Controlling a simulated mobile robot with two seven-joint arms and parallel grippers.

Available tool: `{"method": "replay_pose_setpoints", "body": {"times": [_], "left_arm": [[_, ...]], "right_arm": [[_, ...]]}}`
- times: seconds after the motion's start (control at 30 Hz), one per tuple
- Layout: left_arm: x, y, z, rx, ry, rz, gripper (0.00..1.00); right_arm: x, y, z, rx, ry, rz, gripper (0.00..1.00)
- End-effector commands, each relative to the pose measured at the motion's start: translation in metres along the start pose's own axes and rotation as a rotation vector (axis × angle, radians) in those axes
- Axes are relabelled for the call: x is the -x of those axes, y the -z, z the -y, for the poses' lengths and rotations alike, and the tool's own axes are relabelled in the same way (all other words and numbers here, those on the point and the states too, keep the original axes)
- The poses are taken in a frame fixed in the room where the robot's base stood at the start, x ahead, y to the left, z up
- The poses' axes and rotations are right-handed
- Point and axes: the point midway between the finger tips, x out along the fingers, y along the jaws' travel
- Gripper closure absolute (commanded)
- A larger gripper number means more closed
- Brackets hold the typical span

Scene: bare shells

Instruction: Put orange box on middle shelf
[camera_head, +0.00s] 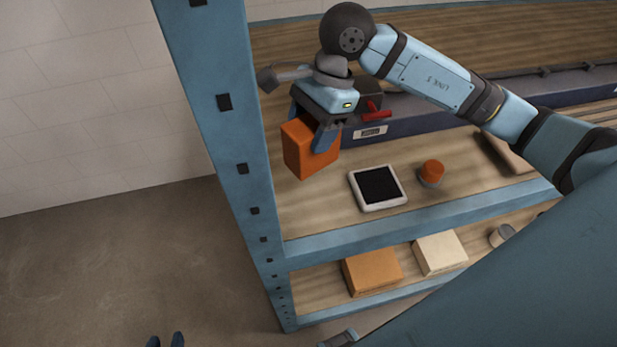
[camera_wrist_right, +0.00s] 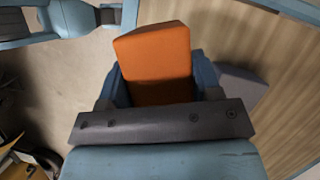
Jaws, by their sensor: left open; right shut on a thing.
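My right gripper (camera_head: 318,128) reaches in from the right and is shut on the orange box (camera_head: 306,158), which hangs slightly tilted below its fingers. In the right wrist view the orange box (camera_wrist_right: 156,62) sits between the two blue fingers. In the head view the box overlaps the left part of a wooden shelf (camera_head: 315,215), near the blue post; I cannot tell whether it touches the shelf. A lower shelf (camera_head: 325,295) shows beneath. My left gripper (camera_head: 165,341) is open and empty at the bottom edge, over the floor, with only its fingertips showing.
The shelf with the held box over it also carries a white-framed tablet (camera_head: 378,187) and an orange-topped jar (camera_head: 431,173). A dark bar (camera_head: 420,118) lies behind them. The lower shelf holds a tan box (camera_head: 371,272), a cream box (camera_head: 440,252) and a can (camera_head: 502,235). The blue post (camera_head: 228,135) stands left.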

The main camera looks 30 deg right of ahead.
Motion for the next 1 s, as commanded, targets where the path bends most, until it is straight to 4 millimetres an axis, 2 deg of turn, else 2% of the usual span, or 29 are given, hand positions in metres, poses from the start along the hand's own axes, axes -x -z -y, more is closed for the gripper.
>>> {"method": "replay_pose_setpoints", "body": {"times": [0.2, 0.33, 0.63, 0.83, 1.0], "left_arm": [[0.006, 0.005, 0.000, 0.000, 0.000, 0.007, 0.57], [0.007, 0.008, 0.001, -0.001, 0.002, 0.007, 0.57], [0.009, 0.011, 0.003, -0.002, 0.007, 0.004, 0.57], [0.012, 0.016, 0.003, -0.002, 0.009, 0.002, 0.57], [0.011, 0.017, 0.003, -0.001, 0.009, 0.000, 0.57]], "right_arm": [[-0.054, 0.022, -0.001, -0.003, -0.005, 0.001, 0.71], [-0.078, 0.032, 0.000, -0.001, -0.003, 0.000, 0.71], [-0.101, 0.041, 0.001, 0.000, 0.000, 0.002, 0.71], [-0.128, 0.053, 0.001, 0.000, -0.001, 0.001, 0.71], [-0.132, 0.054, 0.001, 0.002, 0.002, 0.000, 0.71]]}}
